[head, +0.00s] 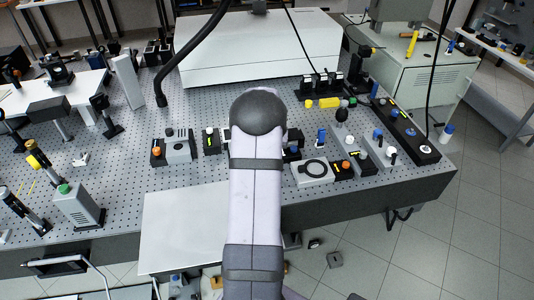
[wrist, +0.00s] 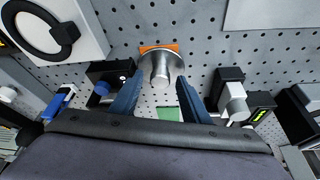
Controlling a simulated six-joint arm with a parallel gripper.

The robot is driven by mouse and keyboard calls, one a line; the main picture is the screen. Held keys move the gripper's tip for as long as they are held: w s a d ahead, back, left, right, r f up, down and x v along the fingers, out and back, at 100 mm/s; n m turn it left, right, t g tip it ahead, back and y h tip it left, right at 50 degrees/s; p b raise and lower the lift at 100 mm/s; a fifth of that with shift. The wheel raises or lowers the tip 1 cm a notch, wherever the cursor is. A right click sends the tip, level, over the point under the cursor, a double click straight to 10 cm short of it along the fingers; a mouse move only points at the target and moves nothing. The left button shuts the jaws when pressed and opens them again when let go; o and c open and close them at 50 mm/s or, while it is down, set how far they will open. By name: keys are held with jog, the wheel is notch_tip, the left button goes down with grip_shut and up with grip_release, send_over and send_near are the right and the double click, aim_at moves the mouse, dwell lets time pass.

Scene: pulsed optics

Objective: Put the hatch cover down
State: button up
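The hatch cover appears to be the silver round piece with a short post (wrist: 161,68) in the wrist view. It sits between the two blue fingertips of my gripper (wrist: 160,78), and the tips meet its rim on both sides. An orange patch (wrist: 160,46) shows behind it; I cannot tell how large the gap is between them. In the head view my arm hides the gripper and the cover. A white box with a black ring on top (wrist: 50,30) is at upper left in the wrist view; it also shows in the head view (head: 313,172).
The perforated optics table (head: 120,150) carries several small devices. A black module with a blue knob (wrist: 108,80) and a black and silver part (wrist: 231,92) stand close beside my fingers. A green patch (wrist: 168,113) lies below.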

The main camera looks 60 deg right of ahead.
jog(key=shift+s+a+r, duration=0.1)
jog(key=shift+r, duration=0.55)
jog(key=b+v, duration=0.3)
jog(key=v, duration=0.8)
jog(key=shift+a, duration=0.1)
jog(key=w+a+f+n+y, duration=0.1)
jog(key=w+a+f+n, duration=0.15)
jog(key=a, duration=0.95)
jog(key=w+a+f+n+y, duration=0.1)
jog(key=w+a+n+y, duration=0.2)
jog(key=a, duration=0.8)
jog(key=s+a+f+n, duration=0.1)
jog(key=s+a+n, duration=0.1)
jog(key=a, duration=0.5)
jog(key=s+a+f+n+g, duration=0.1)
jog(key=s+a+f+n, duration=0.1)
jog(key=s+a, duration=0.2)
jog(key=s+a+f+n+g, duration=0.1)
jog(key=s+a, duration=0.3)
jog(key=a, duration=0.6)
jog(key=shift+a+f+n, duration=0.25)
jog(key=shift+f+n, duration=0.2)
jog(key=shift+n, duration=0.3)
jog(key=shift+w, duration=0.1)
